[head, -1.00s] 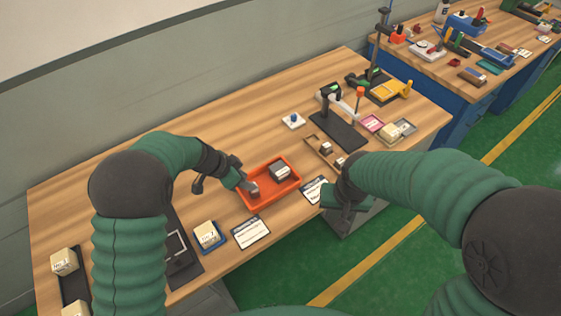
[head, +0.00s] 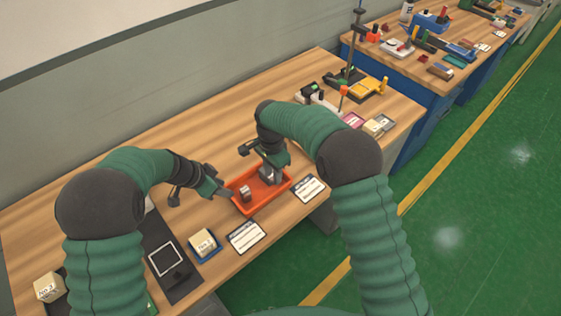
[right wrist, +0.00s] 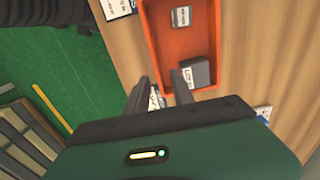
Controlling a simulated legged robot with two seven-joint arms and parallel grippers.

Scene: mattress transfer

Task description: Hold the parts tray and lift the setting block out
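The orange parts tray (head: 266,208) lies on the wooden bench; it also shows in the right wrist view (right wrist: 153,45). A smaller grey block (head: 245,193) lies in its left part and shows in the right wrist view (right wrist: 182,17). A larger dark grey block (right wrist: 195,72) with a white label lies near the other end. I cannot tell which is the setting block. My left gripper (head: 224,192) is at the tray's left wall; its finger gap is unclear. My right gripper (head: 267,175) is over the tray's right part, with fingers (right wrist: 160,92) apart, empty, near the larger block.
A white label card (head: 246,237) lies in front of the tray and another (head: 309,188) to its right. A cream block on a blue base (head: 204,243) stands at the front left. A pink tray (head: 352,121) and fixtures stand farther right. Bench behind the tray is clear.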

